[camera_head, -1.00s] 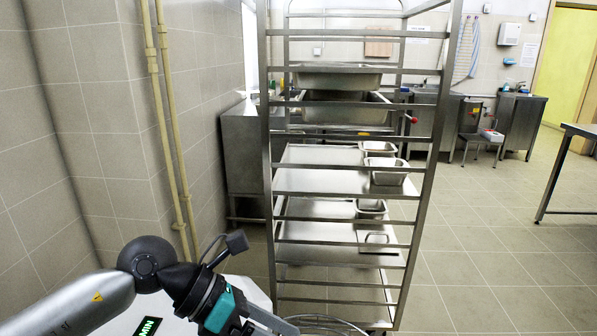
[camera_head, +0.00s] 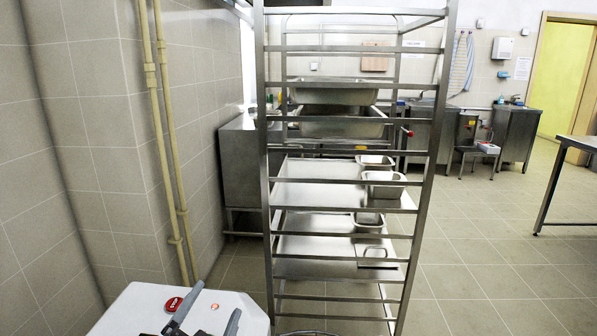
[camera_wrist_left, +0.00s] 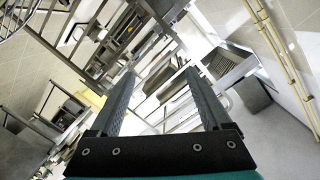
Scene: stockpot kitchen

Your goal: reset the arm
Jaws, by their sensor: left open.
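My left gripper (camera_head: 218,299) shows at the bottom left of the head view, its two fingers apart and pointing up. Nothing is between them. In the left wrist view the same gripper (camera_wrist_left: 159,74) has its fingers wide apart with only the tilted room behind them. The arm behind the fingers is out of the head view. My right gripper is in neither view.
A tall steel rack (camera_head: 432,170) stands ahead, holding steel pans (camera_head: 335,93) and trays. A tiled wall with yellow pipes (camera_head: 170,150) is on the left. A steel table (camera_head: 580,141) is at the right. Floor (camera_head: 490,265) right of the rack is clear.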

